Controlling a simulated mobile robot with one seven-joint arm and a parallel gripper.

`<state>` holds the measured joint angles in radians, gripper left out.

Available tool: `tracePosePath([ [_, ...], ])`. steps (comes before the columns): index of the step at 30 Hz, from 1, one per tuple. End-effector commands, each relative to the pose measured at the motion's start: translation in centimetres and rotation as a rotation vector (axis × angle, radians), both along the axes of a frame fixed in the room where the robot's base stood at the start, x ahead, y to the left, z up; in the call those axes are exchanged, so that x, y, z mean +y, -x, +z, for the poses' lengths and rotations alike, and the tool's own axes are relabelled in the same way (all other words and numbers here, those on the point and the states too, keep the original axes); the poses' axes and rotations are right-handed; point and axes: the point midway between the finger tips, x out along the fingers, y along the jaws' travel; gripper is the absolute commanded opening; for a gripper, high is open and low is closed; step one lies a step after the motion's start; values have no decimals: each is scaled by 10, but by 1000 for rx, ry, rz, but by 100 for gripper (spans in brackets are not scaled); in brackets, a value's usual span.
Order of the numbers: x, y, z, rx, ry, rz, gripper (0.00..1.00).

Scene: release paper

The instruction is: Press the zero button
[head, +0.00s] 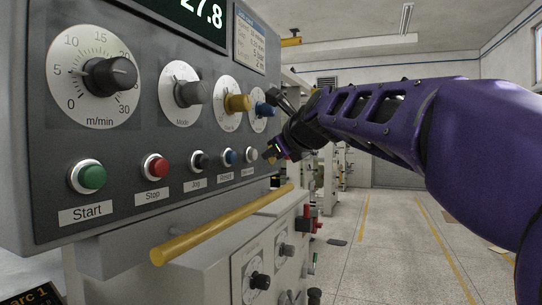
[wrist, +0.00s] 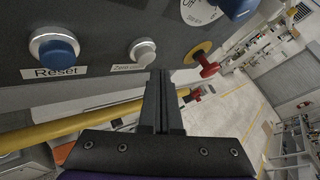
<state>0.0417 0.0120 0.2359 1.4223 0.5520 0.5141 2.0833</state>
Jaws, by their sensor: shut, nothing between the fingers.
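The zero button is a white push button in a metal ring on the grey control panel. It shows in the wrist view (wrist: 143,50) above a small label that starts with "Zero", and at the right end of the button row in the head view (head: 251,154). My gripper (wrist: 160,76) is shut and empty. Its tips appear just below and right of the button in the wrist view. In the head view my gripper (head: 268,155) is at the right of the button. I cannot tell whether the tips touch the panel.
A blue Reset button (wrist: 55,50) is to the left, and a red knob on a yellow base (wrist: 203,62) is to the right. A yellow rail (head: 222,226) runs below the buttons. Knobs (head: 110,75) stick out above. The floor at the right is open.

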Motion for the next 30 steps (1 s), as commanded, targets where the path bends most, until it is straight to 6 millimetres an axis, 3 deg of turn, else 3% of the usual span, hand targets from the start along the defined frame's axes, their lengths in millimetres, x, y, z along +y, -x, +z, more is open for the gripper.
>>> tracePosePath([
  [30,8,-3,0,0,0,0,0],
])
